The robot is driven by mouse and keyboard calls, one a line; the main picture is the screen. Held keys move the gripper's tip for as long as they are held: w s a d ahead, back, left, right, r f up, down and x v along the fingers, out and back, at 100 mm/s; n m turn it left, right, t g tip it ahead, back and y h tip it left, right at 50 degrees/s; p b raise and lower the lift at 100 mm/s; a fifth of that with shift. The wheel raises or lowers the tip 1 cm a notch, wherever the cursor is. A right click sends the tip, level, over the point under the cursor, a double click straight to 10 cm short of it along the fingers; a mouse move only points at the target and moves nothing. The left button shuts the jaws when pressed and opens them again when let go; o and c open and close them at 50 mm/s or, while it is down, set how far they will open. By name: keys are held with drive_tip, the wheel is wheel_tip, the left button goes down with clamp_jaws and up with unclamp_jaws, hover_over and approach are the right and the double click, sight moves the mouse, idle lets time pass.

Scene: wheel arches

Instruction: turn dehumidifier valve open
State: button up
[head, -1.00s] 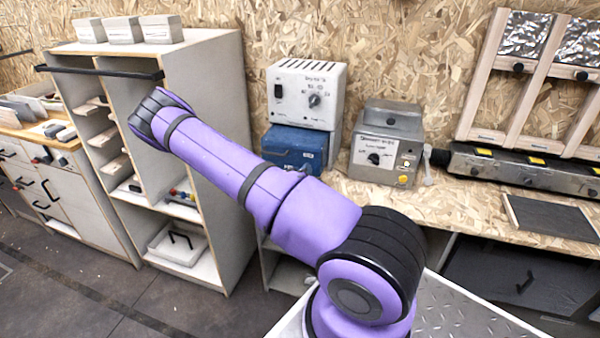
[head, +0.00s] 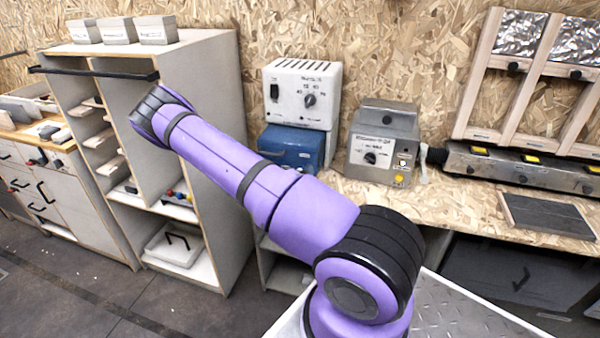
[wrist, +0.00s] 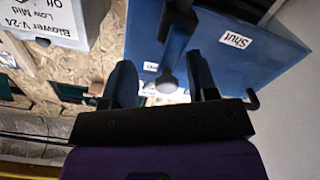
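In the wrist view, a blue panel (wrist: 285,72) carries a white "Shut" label (wrist: 236,37) and a second label, partly hidden. A dark blue lever-like handle (wrist: 172,50) with a rounded grey end stands out in front of it; I take this to be the valve. My gripper (wrist: 163,80) is open, one finger on each side of the handle's grey end. I cannot tell whether either finger touches it. The head view does not show my gripper. There, a blue box (head: 310,146) sits under a white dial unit (head: 322,95), partly hidden by my arm.
In the head view, a grey box with a knob (head: 358,151) and a wooden rack (head: 505,90) stand along the workbench (head: 450,205). A tall shelf unit (head: 215,110) is at left.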

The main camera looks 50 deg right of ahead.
drive_tip(key=shift+w+a, duration=0.1)
drive_tip(key=shift+w, duration=0.05)
idle(0.4)
drive_tip(key=shift+a, duration=0.1)
drive_tip(key=v, duration=1)
drive_tip(key=shift+s+a, duration=0.2)
